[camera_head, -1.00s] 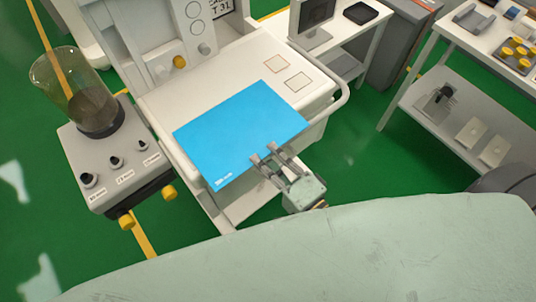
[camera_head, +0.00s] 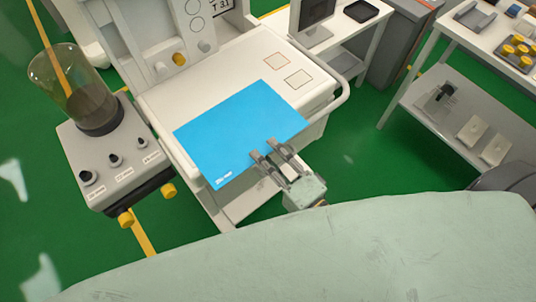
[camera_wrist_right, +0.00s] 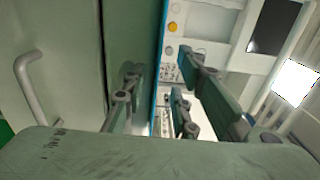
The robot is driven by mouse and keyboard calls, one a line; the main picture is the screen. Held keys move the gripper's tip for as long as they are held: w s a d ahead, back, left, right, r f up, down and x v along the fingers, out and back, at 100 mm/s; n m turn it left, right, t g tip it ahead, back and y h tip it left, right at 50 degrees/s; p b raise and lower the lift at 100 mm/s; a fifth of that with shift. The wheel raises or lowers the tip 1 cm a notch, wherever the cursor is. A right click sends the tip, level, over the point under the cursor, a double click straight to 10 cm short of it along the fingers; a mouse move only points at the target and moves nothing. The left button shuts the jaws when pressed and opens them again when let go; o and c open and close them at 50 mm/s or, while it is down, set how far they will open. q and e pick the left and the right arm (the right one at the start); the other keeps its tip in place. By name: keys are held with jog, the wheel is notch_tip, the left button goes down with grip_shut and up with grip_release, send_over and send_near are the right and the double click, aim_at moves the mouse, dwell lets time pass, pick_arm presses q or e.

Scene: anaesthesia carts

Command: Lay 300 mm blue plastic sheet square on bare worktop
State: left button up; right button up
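The blue plastic sheet (camera_head: 238,128) lies flat over the front part of the white worktop (camera_head: 205,75) in the head view. Its near edge covers the worktop's front edge, and white print shows at its near left corner. I cannot tell whether it touches the worktop everywhere. My right gripper (camera_head: 264,148) is at the sheet's near edge, its visible finger parts over the blue. In the right wrist view the sheet is a thin blue strip seen edge-on (camera_wrist_right: 156,90) between spread fingers, with gaps beside it. My left gripper is not in view.
A grey unit with a glass canister (camera_head: 85,95) and yellow knobs stands left of the cart. Two outlined squares (camera_head: 298,79) mark the bare back right worktop. A rail (camera_head: 343,92) runs along its right side. A shelf table (camera_head: 450,110) stands far right.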

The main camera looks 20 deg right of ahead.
jog(key=v, duration=1.2)
jog(key=shift+w, duration=0.1)
